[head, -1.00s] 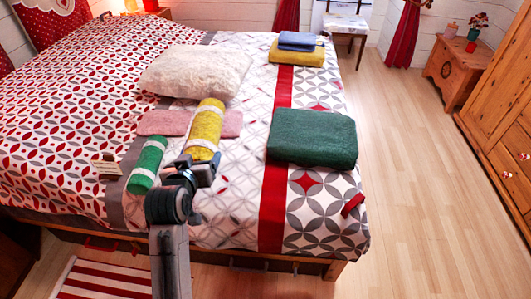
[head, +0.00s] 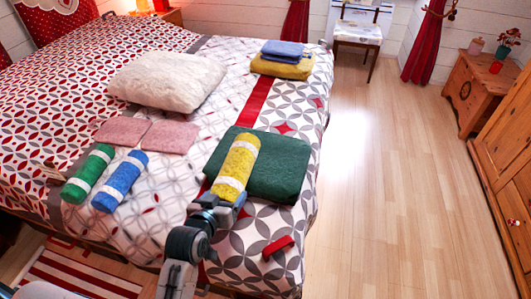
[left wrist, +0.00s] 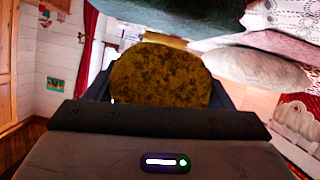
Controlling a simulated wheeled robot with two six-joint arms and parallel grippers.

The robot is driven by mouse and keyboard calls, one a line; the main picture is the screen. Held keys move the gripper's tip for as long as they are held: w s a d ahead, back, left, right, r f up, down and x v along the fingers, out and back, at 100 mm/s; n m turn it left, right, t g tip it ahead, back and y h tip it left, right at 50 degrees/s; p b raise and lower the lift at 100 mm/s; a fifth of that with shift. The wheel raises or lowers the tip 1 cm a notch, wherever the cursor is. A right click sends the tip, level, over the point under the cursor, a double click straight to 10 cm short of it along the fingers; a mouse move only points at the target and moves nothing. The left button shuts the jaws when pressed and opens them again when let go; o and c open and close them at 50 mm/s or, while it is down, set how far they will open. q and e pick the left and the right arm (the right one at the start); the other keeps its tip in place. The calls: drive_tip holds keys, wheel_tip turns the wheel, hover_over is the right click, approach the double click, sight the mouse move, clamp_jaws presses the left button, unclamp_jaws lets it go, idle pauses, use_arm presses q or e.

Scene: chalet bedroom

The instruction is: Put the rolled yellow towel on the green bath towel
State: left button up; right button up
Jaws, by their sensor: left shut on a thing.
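My left gripper (head: 219,206) is shut on the near end of the rolled yellow towel (head: 238,163), which has white bands. In the head view the roll lies across the left part of the folded green bath towel (head: 282,170) on the bed. I cannot tell whether the roll touches it. In the left wrist view the roll's round end (left wrist: 160,76) fills the space between the jaws, and the green towel (left wrist: 185,15) shows at the top. My right gripper is not in view.
Rolled green (head: 89,174) and blue (head: 120,182) towels lie on the bed at left, near pink folded cloths (head: 168,137) and a white pillow (head: 167,80). Folded blue and yellow towels (head: 285,62) lie behind. A red object (head: 278,246) lies near the bed's corner.

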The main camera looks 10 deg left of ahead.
use_arm(q)
drive_tip(key=shift+s+f, duration=0.5)
drive_tip(key=shift+f, duration=0.35)
drive_tip(key=w, duration=0.3)
drive_tip(key=shift+w+d+f, duration=0.1)
drive_tip(key=shift+w, duration=0.1)
drive_tip(key=p, duration=0.1)
hover_over(249, 181)
drive_tip(key=shift+f, duration=0.7)
wheel_tip(249, 181, down, 3)
drive_tip(key=shift+f, duration=0.25)
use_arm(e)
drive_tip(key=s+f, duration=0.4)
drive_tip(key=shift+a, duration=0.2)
use_arm(q)
drive_tip(key=shift+f, duration=0.15)
drive_tip(key=o, duration=1.1)
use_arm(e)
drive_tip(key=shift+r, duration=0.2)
